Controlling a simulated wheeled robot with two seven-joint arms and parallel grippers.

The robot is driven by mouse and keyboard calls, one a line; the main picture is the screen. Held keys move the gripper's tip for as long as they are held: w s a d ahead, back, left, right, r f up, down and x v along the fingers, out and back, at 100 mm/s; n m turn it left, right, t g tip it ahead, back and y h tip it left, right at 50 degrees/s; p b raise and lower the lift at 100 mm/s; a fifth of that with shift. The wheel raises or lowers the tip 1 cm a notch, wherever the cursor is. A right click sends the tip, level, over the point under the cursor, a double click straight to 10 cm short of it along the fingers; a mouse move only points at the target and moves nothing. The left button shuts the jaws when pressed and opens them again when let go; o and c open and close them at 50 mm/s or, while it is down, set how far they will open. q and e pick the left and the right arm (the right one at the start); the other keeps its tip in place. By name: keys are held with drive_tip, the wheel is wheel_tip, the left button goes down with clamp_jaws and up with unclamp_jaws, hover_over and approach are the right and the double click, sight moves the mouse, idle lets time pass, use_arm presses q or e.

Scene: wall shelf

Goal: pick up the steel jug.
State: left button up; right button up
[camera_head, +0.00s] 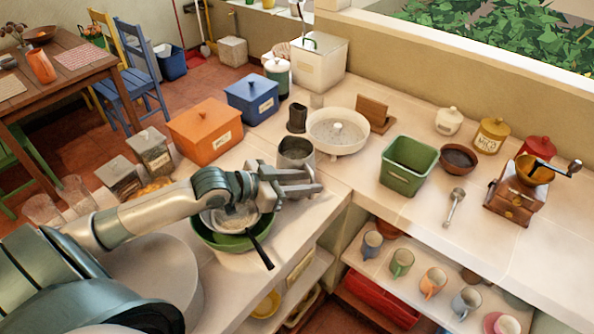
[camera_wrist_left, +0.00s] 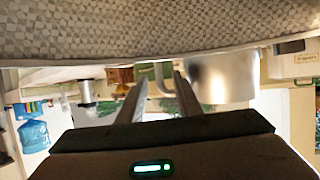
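The steel jug (camera_head: 296,150) is a grey metal cylinder standing upright on the counter, just behind my left gripper (camera_head: 318,181) in the head view. My gripper covers its lower part there. In the left wrist view the jug (camera_wrist_left: 222,80) is right of the fingers, its pale curved handle (camera_wrist_left: 158,76) showing between the two fingertips of my left gripper (camera_wrist_left: 160,82). The fingers are apart, and I cannot tell how deep the handle sits between them. My right gripper is not in view.
Under my left wrist are a green bowl (camera_head: 205,236) and a pan with a black handle (camera_head: 260,252). A white round dish (camera_head: 338,150), a dark cup (camera_head: 297,118) and a green bin (camera_head: 408,183) stand near the jug. The counter between jug and bin is clear.

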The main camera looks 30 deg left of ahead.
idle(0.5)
use_arm(q)
clamp_jaws()
idle(1.1)
drive_tip(key=shift+w+r, duration=0.1)
drive_tip(key=shift+w, duration=0.05)
